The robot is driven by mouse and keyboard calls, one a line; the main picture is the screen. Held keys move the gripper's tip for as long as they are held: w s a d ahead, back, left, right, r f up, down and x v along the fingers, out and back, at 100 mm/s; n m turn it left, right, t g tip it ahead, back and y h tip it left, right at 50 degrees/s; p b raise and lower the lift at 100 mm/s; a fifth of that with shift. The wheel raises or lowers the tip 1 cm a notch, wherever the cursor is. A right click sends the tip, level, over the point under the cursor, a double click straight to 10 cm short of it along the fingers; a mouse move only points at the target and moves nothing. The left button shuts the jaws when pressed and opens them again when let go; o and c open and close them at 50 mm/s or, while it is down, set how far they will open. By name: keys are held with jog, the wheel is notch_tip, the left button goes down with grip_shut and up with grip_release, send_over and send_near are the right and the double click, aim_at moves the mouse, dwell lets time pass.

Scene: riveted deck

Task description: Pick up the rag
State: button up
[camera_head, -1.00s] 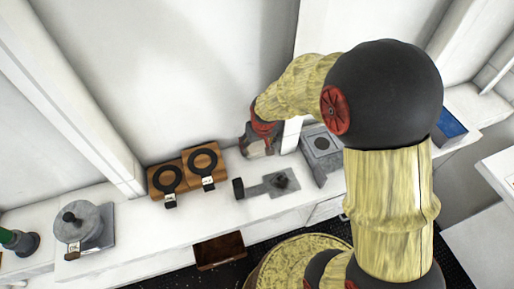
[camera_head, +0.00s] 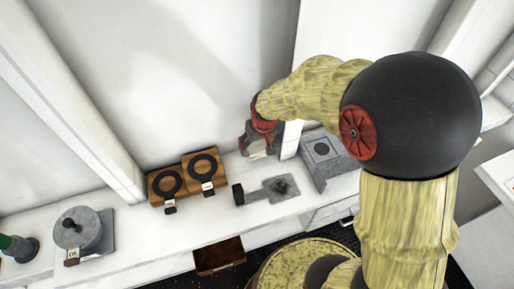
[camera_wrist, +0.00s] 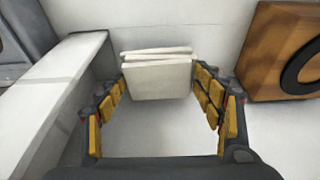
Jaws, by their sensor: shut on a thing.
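The rag (camera_wrist: 157,78) is a white, folded, layered cloth in the wrist view. It lies between the fingertips of my gripper (camera_wrist: 158,85), with yellow-padded fingers on its left and right sides. My gripper is shut on it. In the head view my gripper (camera_head: 259,140) is near the back wall, above the white counter, right of the wooden block. The rag shows there only as a small pale patch (camera_head: 257,151) under the fingers. I cannot tell exactly how far it is above the counter.
The wooden block with two black rings (camera_head: 187,177) stands left of my gripper. A grey plate with a dark handle (camera_head: 270,190) lies in front, a grey box (camera_head: 325,160) to the right. A lidded grey pot (camera_head: 80,230) is far left. An open brown drawer (camera_head: 219,254) juts out below.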

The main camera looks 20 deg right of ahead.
jog(key=s+r, duration=0.9)
jog(key=s, duration=0.4)
jog(key=shift+s+p, duration=0.2)
jog(key=shift+p, duration=0.15)
jog(key=o, duration=0.5)
jog(key=c, duration=0.4)
